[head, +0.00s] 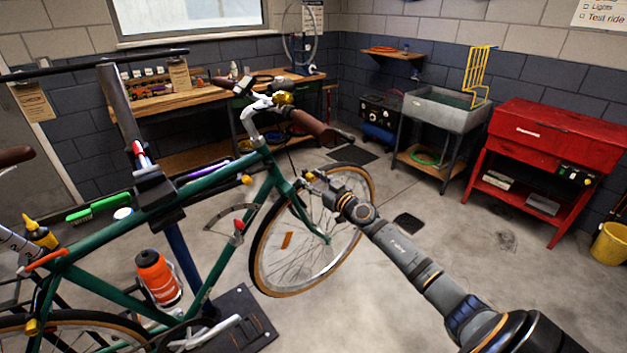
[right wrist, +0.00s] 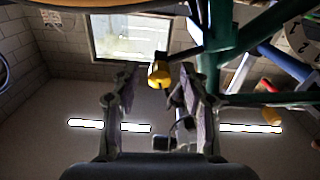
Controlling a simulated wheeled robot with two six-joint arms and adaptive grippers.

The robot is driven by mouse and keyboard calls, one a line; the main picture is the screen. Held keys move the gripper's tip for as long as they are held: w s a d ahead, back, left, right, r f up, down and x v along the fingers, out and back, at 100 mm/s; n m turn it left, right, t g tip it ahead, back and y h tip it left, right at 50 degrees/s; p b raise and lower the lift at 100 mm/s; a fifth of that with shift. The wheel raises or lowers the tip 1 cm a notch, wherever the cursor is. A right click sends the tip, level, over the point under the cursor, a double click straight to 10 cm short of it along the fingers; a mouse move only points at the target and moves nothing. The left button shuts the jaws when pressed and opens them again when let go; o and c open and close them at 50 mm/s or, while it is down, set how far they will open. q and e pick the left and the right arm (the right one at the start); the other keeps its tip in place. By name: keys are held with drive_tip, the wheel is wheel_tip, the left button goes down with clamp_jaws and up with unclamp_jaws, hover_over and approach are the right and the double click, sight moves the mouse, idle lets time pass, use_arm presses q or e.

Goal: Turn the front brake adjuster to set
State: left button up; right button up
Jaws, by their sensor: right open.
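The green bicycle (head: 120,229) is held in the repair stand. The front brake adjuster, a small yellow knob (head: 311,175), is at the front fork just above the front wheel (head: 262,262). My right gripper (head: 320,182) reaches in from the right and is right beside the knob. In the right wrist view the yellow knob (right wrist: 159,73) shows between the fingertips of my open right gripper (right wrist: 158,84), with a gap on both sides. Whether the knob is touched at all I cannot tell. The knob's marking is too small to read. My left gripper is out of view.
The stand's clamp (head: 155,190) grips the frame. A second yellow part (head: 247,180) sits on the frame tube. The handlebar (head: 310,123) is above my right gripper. A red cabinet (head: 555,135) and a sink (head: 440,108) stand at the back right; the floor before them is mostly clear.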

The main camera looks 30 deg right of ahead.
clamp_jaws()
drive_tip(key=shift+n, duration=0.3)
